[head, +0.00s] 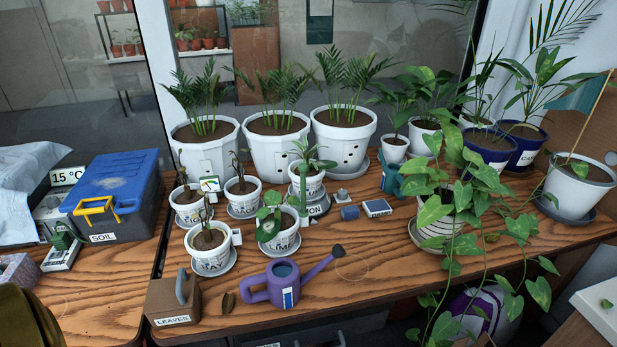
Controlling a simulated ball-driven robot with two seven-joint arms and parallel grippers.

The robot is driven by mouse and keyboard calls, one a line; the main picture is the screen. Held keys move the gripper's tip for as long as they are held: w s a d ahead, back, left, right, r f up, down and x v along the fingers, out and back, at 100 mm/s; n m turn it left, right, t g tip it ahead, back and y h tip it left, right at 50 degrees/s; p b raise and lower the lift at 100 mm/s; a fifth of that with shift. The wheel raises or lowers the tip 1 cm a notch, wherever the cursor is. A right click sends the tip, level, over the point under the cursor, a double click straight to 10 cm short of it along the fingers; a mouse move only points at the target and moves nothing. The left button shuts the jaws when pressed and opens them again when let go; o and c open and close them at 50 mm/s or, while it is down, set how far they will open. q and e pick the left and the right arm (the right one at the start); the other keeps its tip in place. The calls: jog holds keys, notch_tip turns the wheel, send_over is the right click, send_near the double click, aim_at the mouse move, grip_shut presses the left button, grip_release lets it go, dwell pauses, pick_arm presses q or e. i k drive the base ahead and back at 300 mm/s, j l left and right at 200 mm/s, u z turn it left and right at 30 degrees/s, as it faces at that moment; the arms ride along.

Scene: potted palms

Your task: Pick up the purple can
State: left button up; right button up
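The purple watering can (257,295) stands upright on the wooden table near its front edge. Its handle is on the left, and its long spout points up to the right, ending in a dark rose. A white and blue label is on its front, and the top opening shows a bluish inside. Neither of my grippers shows in the head view, and nothing touches the can.
Several small white pots stand close behind. A trailing plant (462,205) hangs over the front edge at right. Bare tabletop (375,265) lies right of the spout.

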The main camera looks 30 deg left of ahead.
aim_at(282, 275)
jog(key=u, duration=1.2)
